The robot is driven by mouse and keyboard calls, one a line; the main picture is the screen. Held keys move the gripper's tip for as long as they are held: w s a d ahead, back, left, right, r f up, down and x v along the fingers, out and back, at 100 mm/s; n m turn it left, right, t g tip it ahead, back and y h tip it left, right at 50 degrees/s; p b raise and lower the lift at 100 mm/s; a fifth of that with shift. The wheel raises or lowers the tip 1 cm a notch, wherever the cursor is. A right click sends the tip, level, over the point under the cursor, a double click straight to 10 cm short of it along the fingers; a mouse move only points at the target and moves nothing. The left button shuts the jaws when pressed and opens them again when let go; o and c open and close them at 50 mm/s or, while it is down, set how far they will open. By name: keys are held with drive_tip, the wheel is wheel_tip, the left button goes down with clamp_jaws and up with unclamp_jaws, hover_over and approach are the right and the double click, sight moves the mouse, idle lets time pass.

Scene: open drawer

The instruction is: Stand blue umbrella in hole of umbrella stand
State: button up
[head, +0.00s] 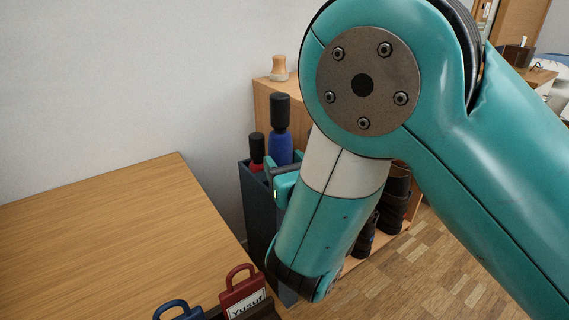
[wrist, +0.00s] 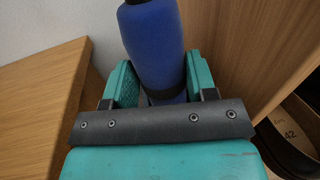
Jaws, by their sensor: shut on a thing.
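The blue umbrella (head: 281,148) with a black handle is upright in the head view, at the dark umbrella stand (head: 257,207). In the wrist view the blue umbrella (wrist: 156,45) rises between the two teal fingers of my gripper (wrist: 160,80). My gripper (head: 284,174) is shut on it, over the top of the stand. The umbrella's lower end is hidden by my gripper and arm, so I cannot tell how deep it sits or whether it is in a hole. A red umbrella (head: 256,153) with a black handle stands at the stand's left side.
Dark boots (head: 393,205) stand right of my arm.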

drive_tip(key=shift+f+b, duration=1.45)
drive_tip(key=shift+f, duration=0.05)
